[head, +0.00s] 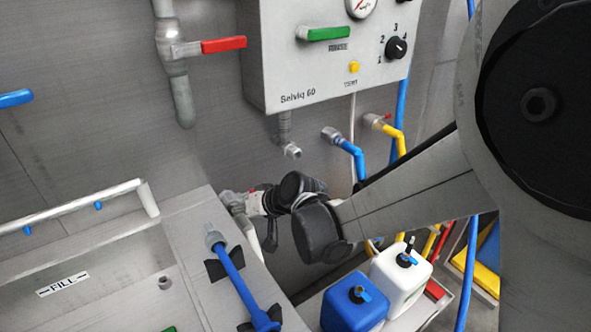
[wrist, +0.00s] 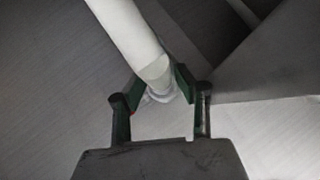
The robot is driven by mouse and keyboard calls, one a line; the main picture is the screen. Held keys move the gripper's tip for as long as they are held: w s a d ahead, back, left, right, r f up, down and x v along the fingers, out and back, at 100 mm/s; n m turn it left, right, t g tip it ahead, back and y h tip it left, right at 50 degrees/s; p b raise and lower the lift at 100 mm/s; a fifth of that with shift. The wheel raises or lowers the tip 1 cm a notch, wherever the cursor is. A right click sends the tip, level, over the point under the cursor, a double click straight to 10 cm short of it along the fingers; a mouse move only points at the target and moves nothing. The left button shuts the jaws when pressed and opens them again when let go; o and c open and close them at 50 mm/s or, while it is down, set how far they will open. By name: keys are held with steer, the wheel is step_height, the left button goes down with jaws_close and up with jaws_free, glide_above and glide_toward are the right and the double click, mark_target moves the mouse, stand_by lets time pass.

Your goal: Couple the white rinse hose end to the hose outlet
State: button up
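The white rinse hose (wrist: 128,35) runs from the top of the wrist view down between my gripper's two fingers (wrist: 158,86). The fingers appear closed against both sides of it near its pale end (wrist: 160,92). In the head view my gripper (head: 250,202) points left, beside a light grey and white fitting (head: 231,199), and a white length (head: 252,232) hangs below it. A bare grey metal outlet (head: 290,149) points down under the panel box, above and right of my gripper and apart from it. It looks like the hose outlet. The exact grip contact is partly hidden.
Blue (head: 332,134) and yellow (head: 377,121) hose couplings sit right of the outlet. A red-handled valve (head: 222,44) is up left. A blue wand (head: 236,276) lies on the sink edge (head: 195,215). Blue (head: 352,308) and white (head: 400,279) canisters stand below my arm.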

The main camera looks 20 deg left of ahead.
mark_target(249, 228)
steer(key=shift+a+f, duration=0.25)
steer(key=shift+c, duration=0.2)
jaws_close()
steer(key=shift+s+d, duration=0.1)
steer(key=shift+d, duration=0.05)
steer(key=shift+s+d+b, duration=0.1)
steer(key=shift+s+d, duration=0.4)
steer(key=shift+d, duration=0.25)
steer(key=shift+s+d+b, duration=0.1)
steer(key=shift+s+d, duration=0.45)
steer(key=shift+d, duration=0.25)
steer(key=shift+s+d+b, duration=0.1)
steer(key=shift+s+d, duration=0.4)
steer(key=shift+d, duration=0.25)
steer(key=shift+s+d+r, duration=0.1)
steer(key=shift+d+r, duration=0.05)
steer(key=shift+r, duration=0.1)
steer(key=shift+s+d+r+p, duration=0.35)
steer(key=shift+d+r+p, duration=0.15)
steer(key=shift+r, duration=0.2)
steer(key=shift+s+d+r+p, duration=0.4)
steer(key=shift+d+r, duration=0.1)
steer(key=shift+r, duration=0.15)
steer(key=shift+s+d+r+p, duration=0.3)
steer(key=shift+d+r+p, duration=0.2)
steer(key=shift+r, duration=0.2)
